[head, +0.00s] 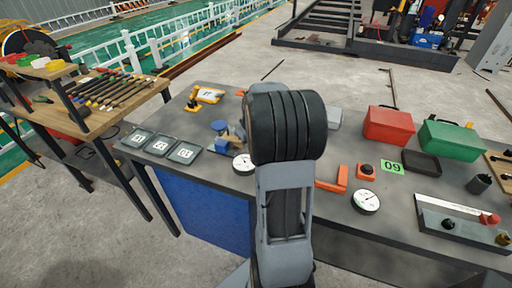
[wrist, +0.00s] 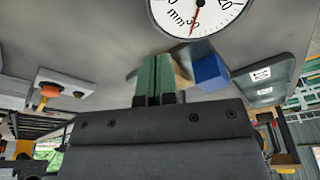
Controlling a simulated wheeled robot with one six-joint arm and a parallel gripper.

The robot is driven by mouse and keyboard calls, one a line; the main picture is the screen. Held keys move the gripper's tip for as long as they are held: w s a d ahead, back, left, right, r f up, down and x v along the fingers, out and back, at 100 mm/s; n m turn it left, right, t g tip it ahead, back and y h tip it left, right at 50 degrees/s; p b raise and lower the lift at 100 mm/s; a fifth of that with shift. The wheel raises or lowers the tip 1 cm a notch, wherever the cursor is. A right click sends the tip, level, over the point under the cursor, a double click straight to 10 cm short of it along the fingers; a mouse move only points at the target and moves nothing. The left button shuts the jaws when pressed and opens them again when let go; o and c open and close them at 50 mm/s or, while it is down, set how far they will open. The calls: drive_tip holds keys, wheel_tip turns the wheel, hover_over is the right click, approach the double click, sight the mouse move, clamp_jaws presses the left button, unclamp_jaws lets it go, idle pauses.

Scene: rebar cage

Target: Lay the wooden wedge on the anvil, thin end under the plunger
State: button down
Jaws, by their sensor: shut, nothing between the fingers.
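My gripper (wrist: 156,60) shows in the wrist view as two green fingers pressed together, empty; my own arm hides it in the head view. Just behind the fingers is a tan, wood-coloured piece (wrist: 182,75), partly hidden, beside a blue block (wrist: 210,72). In the head view a tan piece (head: 237,132) and the blue block (head: 222,145) stand on the bench left of my arm. I cannot tell whether the tan piece is the wedge. A white dial (head: 243,164) is close by and shows large in the wrist view (wrist: 195,12). I cannot make out anvil or plunger.
Three dark labelled trays (head: 160,146) lie at the bench's left. A second dial (head: 366,201), an orange bracket (head: 335,181), a red box (head: 389,126) and a green box (head: 450,140) are right of my arm. A tool table (head: 105,112) stands at left.

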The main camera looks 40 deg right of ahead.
sight(233, 138)
drive_tip(key=w, duration=0.4)
drive_tip(key=shift+d+p, duration=0.1)
drive_tip(key=shift+p, duration=0.2)
drive_tip(key=shift+w+f, duration=0.1)
drive_tip(key=shift+f, duration=0.7)
drive_tip(key=shift+s+f, duration=0.1)
drive_tip(key=shift+s, duration=0.1)
